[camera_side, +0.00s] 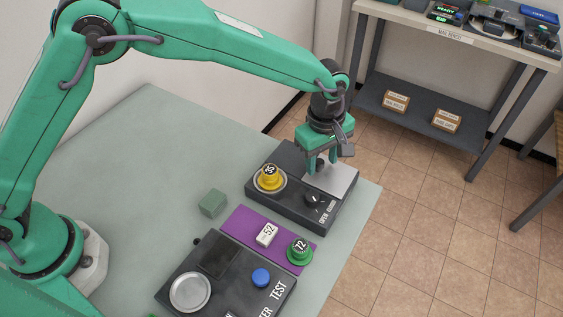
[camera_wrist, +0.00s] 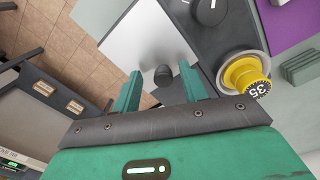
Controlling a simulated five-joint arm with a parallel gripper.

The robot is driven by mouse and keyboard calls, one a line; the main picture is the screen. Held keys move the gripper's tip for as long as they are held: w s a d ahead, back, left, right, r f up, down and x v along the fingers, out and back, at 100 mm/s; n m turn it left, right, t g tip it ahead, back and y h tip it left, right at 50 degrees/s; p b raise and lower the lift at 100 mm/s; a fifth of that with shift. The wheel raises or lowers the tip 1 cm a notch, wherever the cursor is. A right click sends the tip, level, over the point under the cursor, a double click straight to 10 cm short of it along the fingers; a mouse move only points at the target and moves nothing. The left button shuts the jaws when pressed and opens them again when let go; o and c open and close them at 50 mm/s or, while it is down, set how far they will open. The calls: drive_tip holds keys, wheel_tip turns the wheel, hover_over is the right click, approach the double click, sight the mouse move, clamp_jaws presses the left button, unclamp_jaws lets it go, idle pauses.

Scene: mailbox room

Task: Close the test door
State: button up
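My gripper (camera_side: 322,163) is over the right end of the dark rear box (camera_side: 322,222). A silver plate (camera_side: 336,178) lies on that end, partly hidden by my gripper. In the wrist view my gripper (camera_wrist: 160,88) is open. Its two green fingers stand either side of a small black knob (camera_wrist: 163,75) at the silver plate (camera_wrist: 148,38), with gaps showing. A black dial (camera_side: 312,199) with "OPEN" lettering is beside the plate; it also shows in the wrist view (camera_wrist: 208,10). No part is legibly marked as a door.
A yellow piece marked 35 (camera_side: 270,178) sits on the rear box. A purple mat (camera_side: 240,222) holds a white tag (camera_side: 267,234) and a green piece marked 72 (camera_side: 299,250). The front box, lettered "TEST", has a blue button (camera_side: 261,277). A green block (camera_side: 213,202) stands left.

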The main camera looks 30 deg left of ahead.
sight(319, 163)
drive_tip(key=shift+a+r, duration=0.1)
drive_tip(key=shift+r, duration=0.05)
drive_tip(key=shift+s+r, duration=0.15)
drive_tip(key=shift+r, duration=3.6)
drive_tip(key=shift+a, duration=0.1)
